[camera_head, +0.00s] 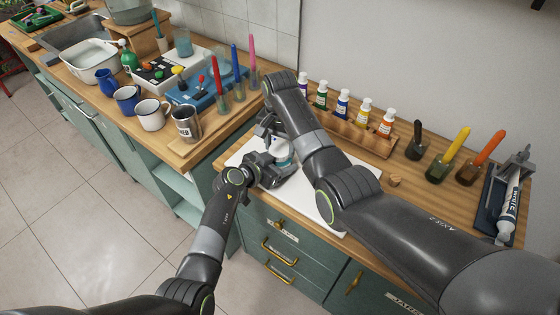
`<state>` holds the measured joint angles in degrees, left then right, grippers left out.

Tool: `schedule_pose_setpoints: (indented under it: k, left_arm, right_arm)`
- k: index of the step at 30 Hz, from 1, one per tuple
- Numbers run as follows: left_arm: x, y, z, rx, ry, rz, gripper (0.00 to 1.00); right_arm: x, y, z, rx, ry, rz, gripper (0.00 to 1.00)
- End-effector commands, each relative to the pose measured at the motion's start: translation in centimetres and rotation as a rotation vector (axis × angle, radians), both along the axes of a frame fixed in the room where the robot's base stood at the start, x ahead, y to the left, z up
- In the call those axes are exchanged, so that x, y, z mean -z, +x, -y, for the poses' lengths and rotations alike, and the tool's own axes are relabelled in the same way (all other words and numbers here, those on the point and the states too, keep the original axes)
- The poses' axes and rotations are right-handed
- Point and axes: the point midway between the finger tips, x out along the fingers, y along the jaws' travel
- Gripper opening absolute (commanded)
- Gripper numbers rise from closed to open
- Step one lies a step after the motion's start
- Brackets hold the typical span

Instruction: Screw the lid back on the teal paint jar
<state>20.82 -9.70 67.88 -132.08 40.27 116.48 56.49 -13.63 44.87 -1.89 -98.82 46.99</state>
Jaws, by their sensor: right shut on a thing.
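The paint jar (284,158) stands on the white board (336,211) on the right-hand worktop; a small strip of it shows teal and white between my grippers. My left gripper (280,170) is low beside the jar, with its jaws around or against its side; whether they are open or shut is hard to see. My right gripper (272,139) points down from above and is shut at the top of the jar, where the lid is. The lid is mostly hidden by the gripper and my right forearm, so its fit on the jar cannot be seen.
A wooden rack of paint bottles (362,138) stands behind the board. Brush pots (440,168) and a tube holder (493,199) are at the right. A metal cup (187,124) and mugs (151,115) stand on the left counter. The board's front is bare.

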Motion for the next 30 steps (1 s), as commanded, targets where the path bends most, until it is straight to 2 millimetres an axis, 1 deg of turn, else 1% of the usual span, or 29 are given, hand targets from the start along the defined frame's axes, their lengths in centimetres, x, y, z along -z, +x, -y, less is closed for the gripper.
schedule_pose_setpoints:
  k: [4,5,9,10,17,20,23,27,30]
  left_arm:
    - [0.1,0.0,0.0,0.0,0.0,-0.001,0.0]
    - [0.1,0.0,0.0,0.0,0.0,-0.001,0.0]
    - [0.1,0.0,0.0,0.0,0.0,-0.001,0.0]
    - [0.1,0.0,0.0,0.0,0.0,-0.001,0.0]
    - [0.1,0.0,0.0,0.0,0.0,-0.001,0.0]
    - [0.1,0.0,0.0,0.0,0.0,-0.001,0.0]
    - [0.1,0.0,0.0,0.0,0.0,-0.001,0.0]
    - [0.1,0.0,0.0,0.0,0.0,-0.001,0.0]
    - [0.1,0.0,0.0,0.0,0.0,-0.001,0.0]
  right_arm:
    - [0.0,0.0,0.0,-0.008,0.0,0.0,0.26]
    - [0.0,0.0,0.0,-0.008,0.0,0.0,0.57]
    - [0.0,0.0,0.0,-0.009,0.0,0.0,0.76]
    - [0.0,0.0,0.0,-0.009,0.0,0.0,0.79]
    - [0.0,0.0,0.0,-0.01,0.0,0.0,0.79]
    - [-0.4,0.0,0.0,-0.01,0.0,0.001,0.79]
    - [-1.7,0.1,0.0,-0.01,0.001,0.004,0.79]
    - [-4.2,0.1,0.0,-0.01,0.001,0.005,0.79]
    - [-5.7,0.1,0.0,-0.009,0.002,0.004,0.79]
